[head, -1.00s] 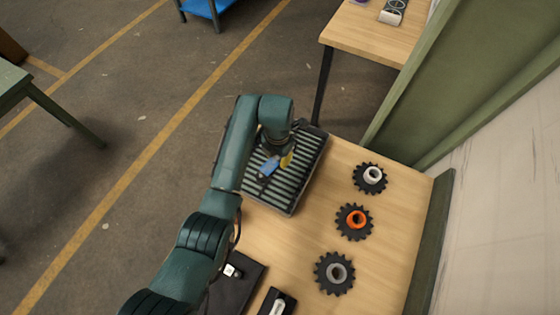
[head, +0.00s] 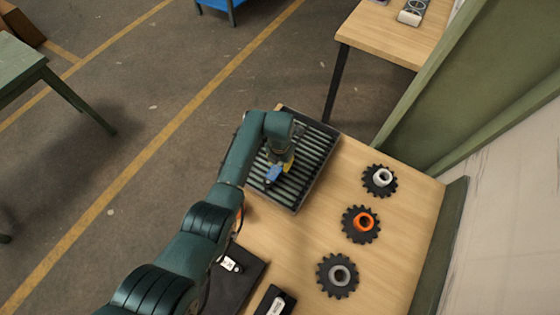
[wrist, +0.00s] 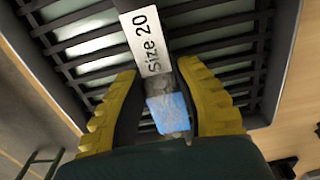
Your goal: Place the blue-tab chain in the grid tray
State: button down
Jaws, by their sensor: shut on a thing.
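The grid tray (head: 323,163) is a dark tray with parallel slats, at the far left of the wooden table. My gripper (wrist: 158,82), with yellow fingers, is over the tray and shut on the blue-tab chain. The blue tab (wrist: 168,113) shows between the fingers in the wrist view, with a grey, blurred part of the chain just ahead of it. The blue tab also shows in the head view (head: 274,173). A white "Size 20" label (wrist: 150,42) lies ahead of the fingertips over the slats. I cannot tell whether the chain touches the slats.
Three dark toothed sprockets stand in a row on the right: one with a white hub (head: 381,180), one orange (head: 362,223), one grey (head: 338,275). Black labelled items (head: 232,272) lie at the front. A green panel (head: 480,90) rises behind the table.

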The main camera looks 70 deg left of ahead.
aim_at(281, 164)
jog(key=c, duration=0.8)
grip_release()
jog(key=shift+f, duration=0.1)
jog(key=shift+c, duration=0.2)
notch_tip(281, 164, up, 12)
jog(key=p, duration=0.1)
jog(key=shift+p, duration=0.4)
jog(key=shift+w, duration=0.1)
